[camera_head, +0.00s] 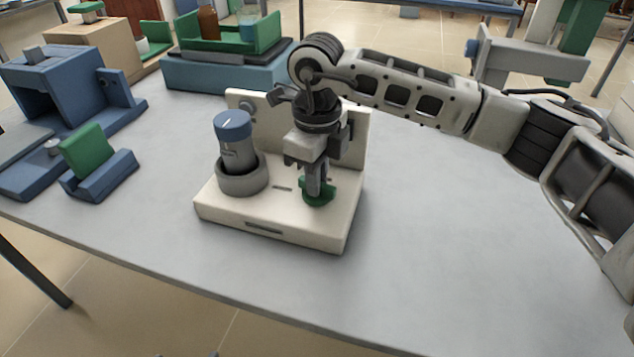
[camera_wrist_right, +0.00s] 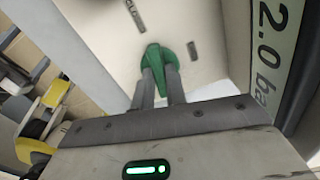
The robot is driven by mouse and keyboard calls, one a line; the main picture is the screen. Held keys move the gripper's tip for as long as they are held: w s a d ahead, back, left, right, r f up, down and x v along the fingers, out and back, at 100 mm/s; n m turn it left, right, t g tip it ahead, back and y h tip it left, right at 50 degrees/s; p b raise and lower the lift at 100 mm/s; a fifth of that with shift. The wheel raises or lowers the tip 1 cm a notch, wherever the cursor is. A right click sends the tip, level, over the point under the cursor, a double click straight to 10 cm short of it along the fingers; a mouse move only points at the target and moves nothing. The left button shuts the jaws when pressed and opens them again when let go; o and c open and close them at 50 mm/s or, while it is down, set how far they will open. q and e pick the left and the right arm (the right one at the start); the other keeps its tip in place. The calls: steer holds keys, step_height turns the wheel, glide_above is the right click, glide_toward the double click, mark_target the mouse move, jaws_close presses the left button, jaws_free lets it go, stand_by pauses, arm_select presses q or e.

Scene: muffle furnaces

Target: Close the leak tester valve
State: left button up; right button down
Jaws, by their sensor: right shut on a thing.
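The leak tester (camera_head: 270,222) is a cream base with an upright back panel, standing on the grey table. A grey cylinder with a blue cap (camera_head: 234,138) stands in a round grey holder (camera_head: 242,179) on its left side. The green valve handle (camera_head: 317,195) is on the right side of the base. My right gripper (camera_head: 317,187) points down over it and is shut on the handle. In the right wrist view both fingers meet the green handle (camera_wrist_right: 160,60), which hides part of the grip. My left gripper is not in view.
To the left are a blue device (camera_head: 60,85) and a blue stand with a green block (camera_head: 88,150). A teal box with a green tray (camera_head: 222,72) stands behind. The table (camera_head: 450,240) is clear to the right and in front.

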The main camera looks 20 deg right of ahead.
steer(key=shift+n, duration=0.6)
arm_select(q)
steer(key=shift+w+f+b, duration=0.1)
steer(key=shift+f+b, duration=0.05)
steer(key=shift+b, duration=0.35)
arm_select(e)
steer(key=shift+r+n, duration=0.1)
steer(key=shift+n, duration=0.3)
steer(key=c, duration=1.4)
jaws_free()
steer(key=shift+c, duration=0.2)
step_height(320, 180, up, 16)
arm_select(q)
steer(key=shift+p, duration=0.3)
